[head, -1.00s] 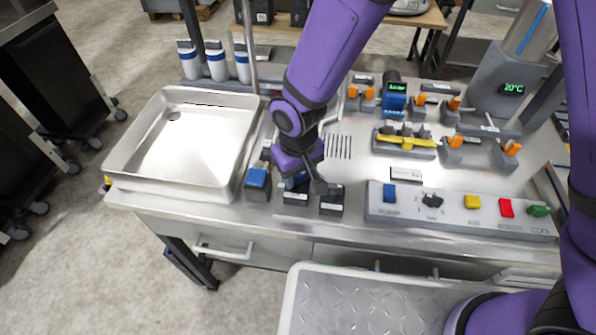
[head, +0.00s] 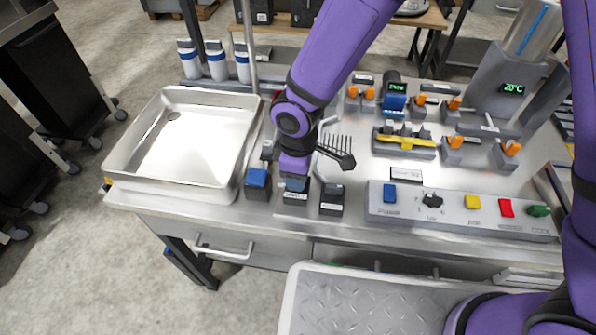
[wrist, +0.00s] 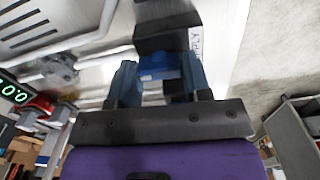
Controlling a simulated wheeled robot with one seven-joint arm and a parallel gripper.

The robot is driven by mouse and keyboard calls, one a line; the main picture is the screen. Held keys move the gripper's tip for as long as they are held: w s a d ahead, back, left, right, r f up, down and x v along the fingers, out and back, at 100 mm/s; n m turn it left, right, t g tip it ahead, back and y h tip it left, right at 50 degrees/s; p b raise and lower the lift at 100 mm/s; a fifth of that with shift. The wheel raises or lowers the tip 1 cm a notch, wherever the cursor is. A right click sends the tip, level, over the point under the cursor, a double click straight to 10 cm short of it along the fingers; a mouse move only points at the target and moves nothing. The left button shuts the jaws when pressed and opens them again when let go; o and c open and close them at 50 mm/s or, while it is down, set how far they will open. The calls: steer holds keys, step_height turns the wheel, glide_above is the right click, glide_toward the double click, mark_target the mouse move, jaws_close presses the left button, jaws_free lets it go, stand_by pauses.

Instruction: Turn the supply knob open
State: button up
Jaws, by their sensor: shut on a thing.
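My gripper (head: 296,183) points down at the middle of three small dark blocks at the front edge of the steel worktop. The wrist view shows its two blue fingers (wrist: 158,80) closed on the supply knob (wrist: 158,67), a blue part between them on a dark block (wrist: 168,30). The block's label is only partly readable. In the head view the dark block (head: 295,197) shows below the gripper, and the fingers hide most of the knob. I cannot tell the knob's angle.
A block with a blue top (head: 257,180) stands close on the left, and a dark block (head: 332,201) close on the right. A grey control panel (head: 460,212) with coloured buttons is further right. A steel tray (head: 190,192) lies left. Slots lie behind the gripper.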

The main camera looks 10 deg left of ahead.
steer(key=shift+n, duration=0.4)
steer(key=o, duration=0.9)
step_height(320, 180, up, 11)
steer(key=shift+f, duration=0.1)
stand_by(0.4)
